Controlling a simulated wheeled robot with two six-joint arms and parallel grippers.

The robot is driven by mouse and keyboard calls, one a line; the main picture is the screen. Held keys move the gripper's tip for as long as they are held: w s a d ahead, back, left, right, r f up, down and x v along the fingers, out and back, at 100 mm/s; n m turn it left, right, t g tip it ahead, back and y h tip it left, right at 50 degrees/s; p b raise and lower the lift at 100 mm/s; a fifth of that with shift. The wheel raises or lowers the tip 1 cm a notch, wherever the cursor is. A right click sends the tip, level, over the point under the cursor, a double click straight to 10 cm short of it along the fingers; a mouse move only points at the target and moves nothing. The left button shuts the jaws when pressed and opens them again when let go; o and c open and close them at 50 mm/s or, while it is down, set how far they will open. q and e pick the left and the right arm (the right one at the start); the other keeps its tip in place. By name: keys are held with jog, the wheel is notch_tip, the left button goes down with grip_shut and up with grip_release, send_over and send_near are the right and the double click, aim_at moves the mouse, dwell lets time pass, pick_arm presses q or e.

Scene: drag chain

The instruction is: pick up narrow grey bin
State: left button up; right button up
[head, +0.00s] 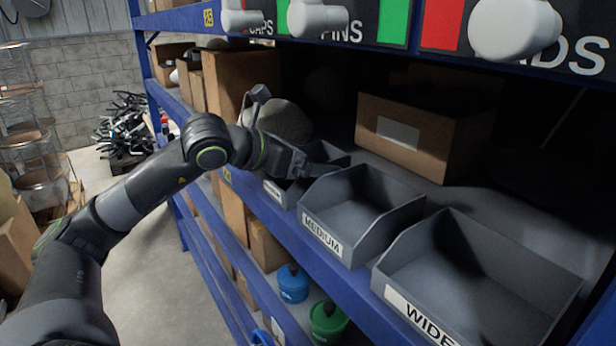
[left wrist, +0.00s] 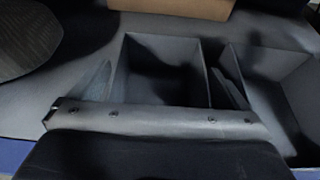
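The narrow grey bin (head: 290,196) stands on the blue rack's shelf, leftmost of the three grey bins, with a white label on its front, partly hidden by my gripper. My left gripper (head: 312,166) is at this bin, over its front part. In the left wrist view the open, empty bin (left wrist: 162,48) lies between the two spread fingers of my left gripper (left wrist: 160,88), one on each side. I cannot tell whether the fingers touch its walls. My right gripper is not in view.
The medium bin (head: 352,240) stands close to the right, then the wide bin (head: 455,305). A cardboard box (head: 415,140) and a round grey object (head: 285,122) are behind. The upper blue beam (head: 350,45) runs overhead. Blue (head: 292,285) and green (head: 328,322) containers sit below.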

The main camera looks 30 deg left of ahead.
pick_arm(q)
jog(key=c, duration=0.8)
jog(key=shift+r, duration=0.15)
